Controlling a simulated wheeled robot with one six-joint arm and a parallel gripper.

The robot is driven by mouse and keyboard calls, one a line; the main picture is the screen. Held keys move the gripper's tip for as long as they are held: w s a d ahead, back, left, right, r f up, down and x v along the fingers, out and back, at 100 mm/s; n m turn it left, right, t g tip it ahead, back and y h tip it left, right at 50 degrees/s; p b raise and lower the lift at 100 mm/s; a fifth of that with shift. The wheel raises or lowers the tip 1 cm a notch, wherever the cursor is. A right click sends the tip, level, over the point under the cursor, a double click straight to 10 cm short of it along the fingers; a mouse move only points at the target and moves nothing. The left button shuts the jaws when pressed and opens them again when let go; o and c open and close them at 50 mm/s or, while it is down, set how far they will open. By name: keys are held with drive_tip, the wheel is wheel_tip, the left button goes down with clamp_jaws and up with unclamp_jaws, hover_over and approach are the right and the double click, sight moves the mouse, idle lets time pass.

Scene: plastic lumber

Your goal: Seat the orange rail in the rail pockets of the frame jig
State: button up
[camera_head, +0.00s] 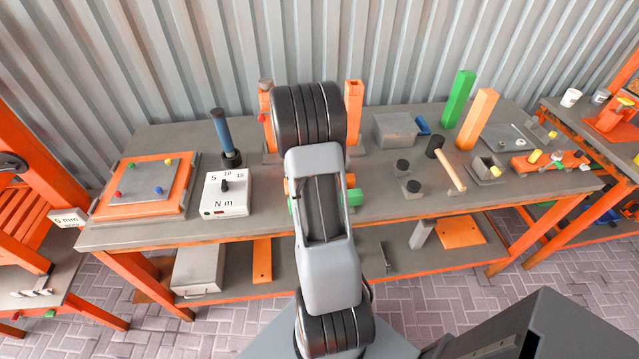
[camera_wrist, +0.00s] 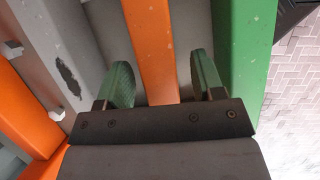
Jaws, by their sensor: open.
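In the wrist view my gripper (camera_wrist: 162,82) is open, its two green-padded fingers on either side of an orange bar (camera_wrist: 152,35), which looks like the orange rail. I cannot tell whether the fingers touch it. A green bar (camera_wrist: 245,55) runs beside it on the right. In the head view my own arm hides the gripper and most of these bars. An orange end (camera_head: 351,180) and a green end (camera_head: 356,197) show beside the arm. Two orange uprights (camera_head: 353,118) behind the arm may belong to the frame jig; its pockets are not visible.
The grey bench (camera_head: 400,205) carries a torque box (camera_head: 227,193), a blue-handled tool (camera_head: 222,135) and an orange-bordered plate (camera_head: 145,206) on the left.

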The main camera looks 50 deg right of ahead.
drive_tip(key=shift+s+d+f, duration=0.2)
drive_tip(key=shift+f, duration=0.45)
clamp_jaws()
drive_tip(key=shift+r, duration=0.1)
